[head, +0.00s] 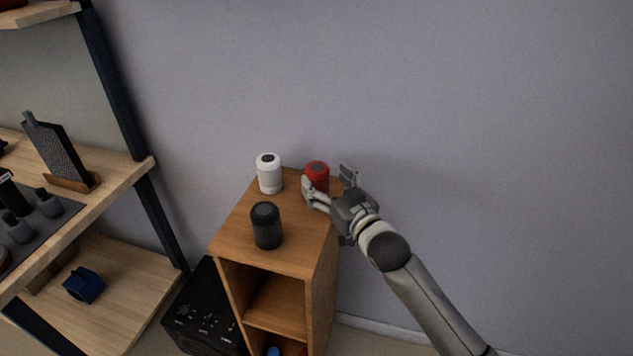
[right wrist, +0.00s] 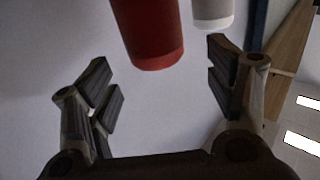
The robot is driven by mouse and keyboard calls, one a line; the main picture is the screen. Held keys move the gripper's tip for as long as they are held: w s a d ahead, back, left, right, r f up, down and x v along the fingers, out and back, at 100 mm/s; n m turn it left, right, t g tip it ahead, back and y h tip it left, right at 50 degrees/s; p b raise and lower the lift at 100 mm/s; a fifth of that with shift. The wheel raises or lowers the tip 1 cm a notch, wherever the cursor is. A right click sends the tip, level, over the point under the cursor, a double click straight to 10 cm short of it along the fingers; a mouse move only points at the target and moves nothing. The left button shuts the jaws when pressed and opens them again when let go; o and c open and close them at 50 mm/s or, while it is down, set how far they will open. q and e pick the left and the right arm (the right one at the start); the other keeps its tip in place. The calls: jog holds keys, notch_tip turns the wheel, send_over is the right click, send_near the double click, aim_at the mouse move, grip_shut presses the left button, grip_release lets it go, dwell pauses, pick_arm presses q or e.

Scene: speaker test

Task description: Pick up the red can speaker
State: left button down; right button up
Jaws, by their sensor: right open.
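The red can speaker (head: 317,174) stands upright near the back right of the top of a small wooden cabinet. My right gripper (head: 327,180) is open at the speaker, with one finger to its left in front and the other to its right in the head view. In the right wrist view the red speaker (right wrist: 148,35) shows at the top, between and beyond the open fingertips of my right gripper (right wrist: 160,85). I cannot tell whether a finger touches it. My left gripper is not in view.
A white can speaker (head: 269,174) stands just left of the red one, and a black one (head: 266,226) stands nearer the front of the cabinet (head: 285,252). The wall is close behind. A shelf unit (head: 120,176) stands at left, with a black box (head: 205,318) on the floor.

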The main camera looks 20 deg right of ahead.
jog(key=shift+w, duration=0.55)
jog(key=w, duration=0.4)
jog(key=shift+a+f+p, duration=0.1)
jog(key=shift+a+p, duration=0.2)
jog(key=shift+w, duration=0.15)
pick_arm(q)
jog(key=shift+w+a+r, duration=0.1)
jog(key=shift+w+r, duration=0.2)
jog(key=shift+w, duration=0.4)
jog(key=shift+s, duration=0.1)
pick_arm(e)
jog(key=c, duration=1.2)
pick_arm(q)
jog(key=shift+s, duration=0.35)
pick_arm(e)
jog(key=shift+c, duration=0.6)
